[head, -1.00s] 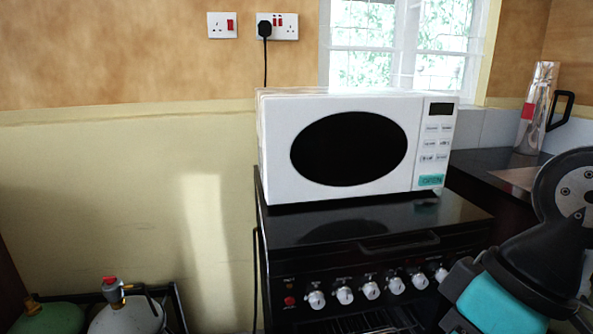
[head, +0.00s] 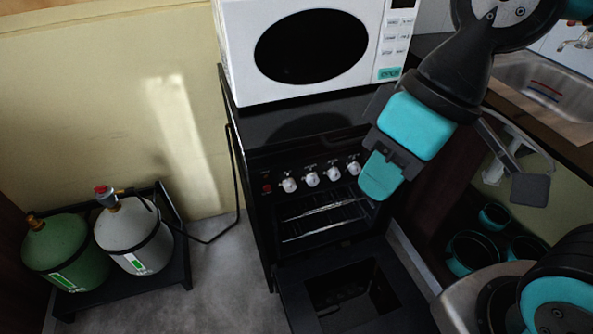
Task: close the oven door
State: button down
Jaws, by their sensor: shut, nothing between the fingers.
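The black oven (head: 258,215) stands below the microwave, with a row of silver knobs across its front. Its cavity is open and wire racks (head: 325,218) show inside. The oven door (head: 395,305) is folded down at the bottom of the front, a dark panel with a window in it; its near edge is cut off by the picture. My gripper (head: 380,182), with teal fingers, is shut and empty. In the picture it overlaps the right end of the knob row, above the door and apart from it. It hides the right-hand knobs.
A white microwave (head: 225,60) sits on the oven top. Green (head: 55,250) and grey (head: 135,235) gas cylinders stand in a black tray at left, with a hose towards the oven. Open floor (head: 220,285) lies between. Pans (head: 475,250) and a sink (head: 550,85) are at right.

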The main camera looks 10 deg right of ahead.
aim_at(364, 287)
jog(key=u, duration=1.3)
jog(key=k, duration=1.2)
jog(key=z, duration=1.1)
